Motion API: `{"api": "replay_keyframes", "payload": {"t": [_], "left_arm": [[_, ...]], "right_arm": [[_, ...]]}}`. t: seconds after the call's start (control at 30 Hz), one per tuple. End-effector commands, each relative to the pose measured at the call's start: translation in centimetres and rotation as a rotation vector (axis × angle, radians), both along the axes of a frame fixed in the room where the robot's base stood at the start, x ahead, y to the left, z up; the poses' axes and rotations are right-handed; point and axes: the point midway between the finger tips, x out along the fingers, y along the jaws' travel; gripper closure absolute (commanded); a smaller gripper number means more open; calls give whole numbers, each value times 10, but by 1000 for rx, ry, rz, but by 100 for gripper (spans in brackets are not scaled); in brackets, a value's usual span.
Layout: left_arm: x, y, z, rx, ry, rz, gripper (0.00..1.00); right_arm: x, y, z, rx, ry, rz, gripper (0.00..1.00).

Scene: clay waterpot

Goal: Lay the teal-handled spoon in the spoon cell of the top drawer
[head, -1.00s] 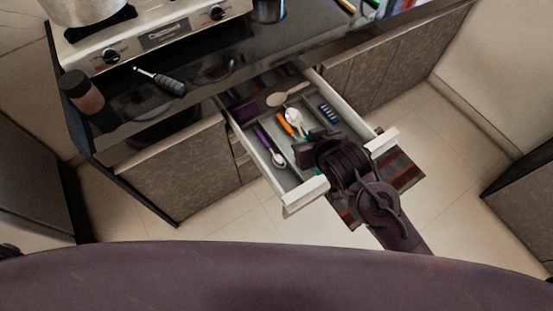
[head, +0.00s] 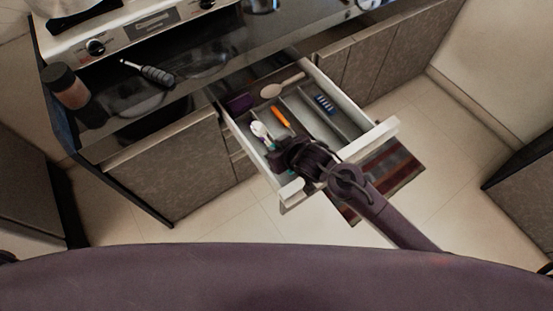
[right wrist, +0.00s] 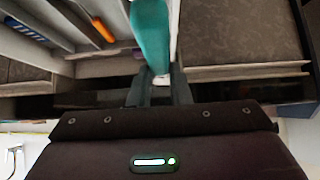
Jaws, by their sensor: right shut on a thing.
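My right gripper (head: 279,153) is over the front left part of the open top drawer (head: 381,134), shut on the teal-handled spoon. The spoon's pale bowl (head: 260,130) points toward the back, over the drawer's left cell. In the right wrist view the teal handle (right wrist: 151,38) stands up from between the fingers (right wrist: 155,88). I cannot tell whether the spoon touches the cell floor. My left gripper is not in view.
An orange-handled utensil (head: 281,117) lies in the middle cell and a blue item (head: 324,104) in the right one. A wooden spoon (head: 283,86) lies across the back. A black-handled tool (head: 149,73) and a jar (head: 72,86) are on the counter. A striped rug (head: 385,175) lies below.

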Motion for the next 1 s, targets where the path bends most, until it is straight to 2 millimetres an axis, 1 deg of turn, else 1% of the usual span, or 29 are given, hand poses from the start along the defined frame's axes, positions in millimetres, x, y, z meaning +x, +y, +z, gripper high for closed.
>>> {"api": "replay_keyframes", "payload": {"t": [0.03,0.1,0.27,0.4,0.5,0.6,0.83,1.0], "left_arm": [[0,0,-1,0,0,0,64],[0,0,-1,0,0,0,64],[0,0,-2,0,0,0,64],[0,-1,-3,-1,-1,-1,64],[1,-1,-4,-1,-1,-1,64],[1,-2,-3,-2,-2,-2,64],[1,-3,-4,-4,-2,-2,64],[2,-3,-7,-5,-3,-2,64]], "right_arm": [[0,0,-10,-1,0,1,100],[0,0,-20,0,0,0,100],[0,0,-32,1,-1,0,100],[0,0,-53,-2,1,1,100],[0,0,-63,-1,0,-1,100],[0,0,-67,1,-2,1,100],[0,0,-67,1,-2,0,100],[0,0,-73,2,-1,-1,100]]}}
